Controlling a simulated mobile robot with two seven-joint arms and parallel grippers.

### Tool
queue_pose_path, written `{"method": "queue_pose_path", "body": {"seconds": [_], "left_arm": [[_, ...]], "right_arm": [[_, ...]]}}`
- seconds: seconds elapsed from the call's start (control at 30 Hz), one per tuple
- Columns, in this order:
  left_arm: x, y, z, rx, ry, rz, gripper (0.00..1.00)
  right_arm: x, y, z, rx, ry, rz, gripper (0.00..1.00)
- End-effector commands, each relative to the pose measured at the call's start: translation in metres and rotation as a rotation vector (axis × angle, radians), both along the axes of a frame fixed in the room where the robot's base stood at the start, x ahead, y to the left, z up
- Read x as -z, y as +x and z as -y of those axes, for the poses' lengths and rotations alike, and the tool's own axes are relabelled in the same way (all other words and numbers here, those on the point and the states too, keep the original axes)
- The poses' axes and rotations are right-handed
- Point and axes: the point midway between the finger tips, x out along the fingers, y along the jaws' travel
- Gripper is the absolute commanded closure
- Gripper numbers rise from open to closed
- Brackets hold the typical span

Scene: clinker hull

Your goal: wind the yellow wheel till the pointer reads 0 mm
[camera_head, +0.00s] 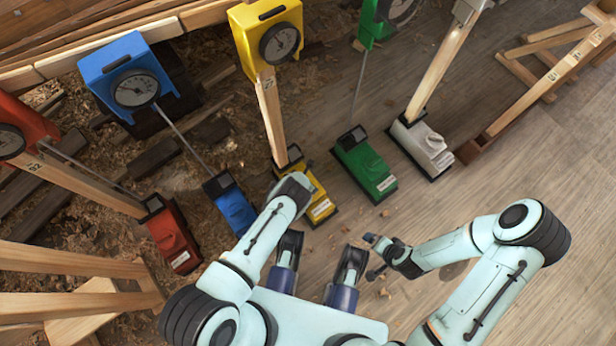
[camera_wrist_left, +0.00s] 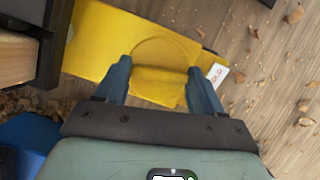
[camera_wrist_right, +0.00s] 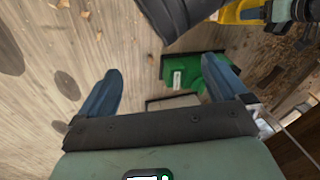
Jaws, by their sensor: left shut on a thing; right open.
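The yellow box (camera_head: 320,207) stands on the floor at the foot of a wooden post, with the yellow dial housing (camera_head: 243,22) at the post's top. The dial (camera_head: 280,43) faces me, but its pointer is too small to read. My left gripper (camera_wrist_left: 160,76) is over the yellow box and shut on the yellow wheel (camera_wrist_left: 160,85), a raised grip on a round yellow disc. In the head view the left wrist hides the wheel. My right gripper (camera_head: 370,243) is open and empty, apart from the boxes; it also shows in the right wrist view (camera_wrist_right: 160,78).
Similar boxes stand alongside: red (camera_head: 172,235), blue (camera_head: 231,206), green (camera_head: 366,167) and grey (camera_head: 423,146). Wooden posts or thin rods rise from them. Wooden trestles are at the lower left and upper right. The plank floor at right is mostly clear, with some shavings.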

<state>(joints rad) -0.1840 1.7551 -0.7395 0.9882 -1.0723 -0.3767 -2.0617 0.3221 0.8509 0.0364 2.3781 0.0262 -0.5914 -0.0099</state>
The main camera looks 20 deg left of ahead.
Motion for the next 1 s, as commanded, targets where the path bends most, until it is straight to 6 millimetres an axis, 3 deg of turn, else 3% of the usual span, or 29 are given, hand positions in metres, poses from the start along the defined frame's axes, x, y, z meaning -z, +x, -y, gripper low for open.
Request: {"method": "queue_pose_path", "body": {"seconds": [0.2, 0.5, 1.0], "left_arm": [[0.003, -0.001, -0.003, 0.188, 0.004, -0.003, 0.62], [0.002, 0.0, -0.003, 0.369, 0.003, -0.004, 0.62], [0.002, -0.001, -0.003, 0.454, 0.003, -0.004, 0.62]], "right_arm": [[0.009, 0.01, 0.006, 0.013, -0.014, 0.025, 0.0], [0.026, -0.009, 0.008, 0.014, -0.011, -0.038, 0.0], [0.032, -0.017, 0.01, 0.014, -0.009, -0.067, 0.0]]}}
